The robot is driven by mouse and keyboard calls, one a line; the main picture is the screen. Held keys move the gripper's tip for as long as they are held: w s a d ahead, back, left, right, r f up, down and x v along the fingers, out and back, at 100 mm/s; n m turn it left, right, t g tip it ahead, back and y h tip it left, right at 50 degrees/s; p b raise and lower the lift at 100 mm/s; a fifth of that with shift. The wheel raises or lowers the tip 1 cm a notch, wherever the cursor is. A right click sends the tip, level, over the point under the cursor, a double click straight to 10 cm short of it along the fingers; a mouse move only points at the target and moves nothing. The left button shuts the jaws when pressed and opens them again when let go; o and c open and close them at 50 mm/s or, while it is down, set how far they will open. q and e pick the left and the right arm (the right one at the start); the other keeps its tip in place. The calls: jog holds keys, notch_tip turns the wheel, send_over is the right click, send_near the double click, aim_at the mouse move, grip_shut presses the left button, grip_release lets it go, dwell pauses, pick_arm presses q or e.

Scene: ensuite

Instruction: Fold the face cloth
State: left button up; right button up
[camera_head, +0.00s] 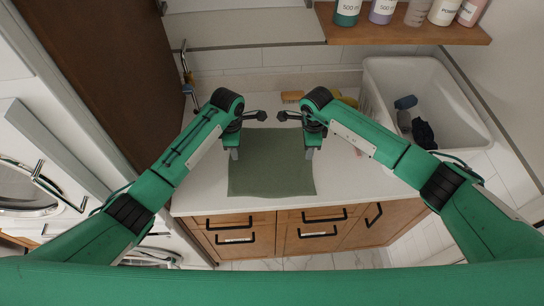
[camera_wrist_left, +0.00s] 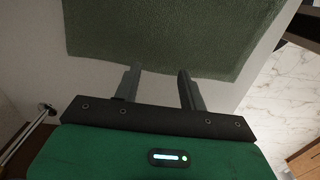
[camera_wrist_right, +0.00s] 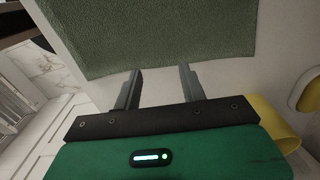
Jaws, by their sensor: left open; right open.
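The green face cloth (camera_head: 270,172) lies flat and spread out on the white countertop, its near edge close to the counter's front edge. It also shows in the left wrist view (camera_wrist_left: 165,35) and in the right wrist view (camera_wrist_right: 150,35). My left gripper (camera_head: 234,153) is over the cloth's left side, pointing down, open and empty. My right gripper (camera_head: 309,152) is over the cloth's right side, also open and empty. In both wrist views the fingertips are close to a cloth edge with no fabric between them. The cloth's far part is partly hidden by my arms.
A white basin (camera_head: 425,85) with dark cloths (camera_head: 422,132) inside stands at the right. A wooden shelf (camera_head: 400,32) with several bottles hangs at the back. Wooden drawers (camera_head: 300,235) with black handles are below the countertop (camera_head: 205,180). A brown cabinet door (camera_head: 105,60) is at the left.

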pick_arm(q)
jog(key=f, duration=0.3)
jog(key=shift+w+f, duration=0.3)
jog(key=shift+f, duration=0.1)
pick_arm(e)
jog(key=f, duration=0.3)
jog(key=shift+w+f, duration=0.3)
jog(key=shift+f, duration=0.1)
pick_arm(q)
jog(key=shift+s+f, duration=0.2)
jog(key=shift+f, duration=0.05)
pick_arm(e)
jog(key=shift+s+f, duration=0.2)
pick_arm(q)
jog(key=shift+f, duration=0.2)
pick_arm(e)
jog(key=shift+w+f, duration=0.1)
jog(key=shift+f, duration=0.1)
pick_arm(q)
jog(key=shift+r, duration=0.1)
grip_shut()
pick_arm(e)
grip_shut()
jog(key=shift+f, duration=0.1)
